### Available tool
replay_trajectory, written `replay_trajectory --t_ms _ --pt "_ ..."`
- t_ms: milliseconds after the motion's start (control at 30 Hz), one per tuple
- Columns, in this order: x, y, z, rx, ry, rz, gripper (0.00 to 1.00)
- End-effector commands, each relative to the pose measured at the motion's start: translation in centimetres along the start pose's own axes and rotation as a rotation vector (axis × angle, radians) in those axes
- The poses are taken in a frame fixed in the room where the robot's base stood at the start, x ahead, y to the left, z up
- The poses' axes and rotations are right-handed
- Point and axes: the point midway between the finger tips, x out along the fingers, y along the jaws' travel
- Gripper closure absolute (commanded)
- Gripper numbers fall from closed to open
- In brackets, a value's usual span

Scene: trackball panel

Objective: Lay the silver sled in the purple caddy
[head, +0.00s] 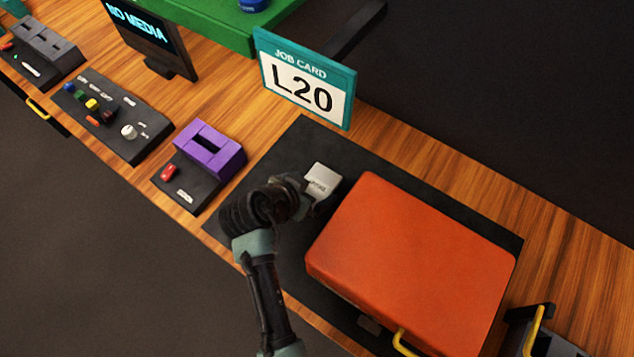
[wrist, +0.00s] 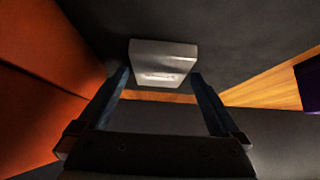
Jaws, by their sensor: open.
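The silver sled (head: 323,179) is a small pale grey block with a label, lying on the black mat left of the orange case. In the wrist view the silver sled (wrist: 162,62) sits just beyond my open fingertips, roughly centred between them. My gripper (wrist: 160,80) is open and empty; in the head view my gripper (head: 306,194) is at the sled's near left side, its fingers partly hidden by my wrist. The purple caddy (head: 226,158) is a block with a dark slot on top, to the left of the mat. Its slot looks empty.
The large orange case (head: 420,255) stands close to the right of my gripper, and in the wrist view it fills the left side. A job card reading L20 (head: 305,80) stands behind. A button panel (head: 115,115) lies farther left. The black mat (head: 300,140) is clear behind the sled.

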Motion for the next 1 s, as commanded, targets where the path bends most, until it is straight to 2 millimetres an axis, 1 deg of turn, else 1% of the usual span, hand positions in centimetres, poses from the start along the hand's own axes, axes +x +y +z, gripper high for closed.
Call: replay_trajectory --t_ms 100,333,367,400,467,500,567,600,667,700,833,1000 --pt "0.72 0.0 0.03 0.0 -0.001 0.0 0.0" --pt "0.82 0.01 0.03 0.001 0.0 -0.001 0.0" --pt "0.82 0.01 0.03 0.001 0.0 -0.001 0.04" --pt "0.82 0.01 0.03 0.001 0.0 -0.001 0.11" --pt "0.81 0.01 0.04 0.0 0.0 -0.001 0.22" --pt "0.81 0.01 0.03 0.0 0.0 -0.001 0.29" --pt "0.8 0.01 0.04 0.0 0.0 -0.001 0.4" --pt "0.8 0.01 0.04 0.0 0.0 -0.001 0.47" --pt "0.8 0.01 0.04 0.0 0.0 -0.001 0.58" --pt "0.79 0.01 0.04 0.0 0.0 -0.001 0.65" --pt "0.76 -0.02 -0.02 0.0 0.001 -0.001 0.88" --pt "0.72 -0.03 -0.07 0.001 0.001 -0.001 0.89"
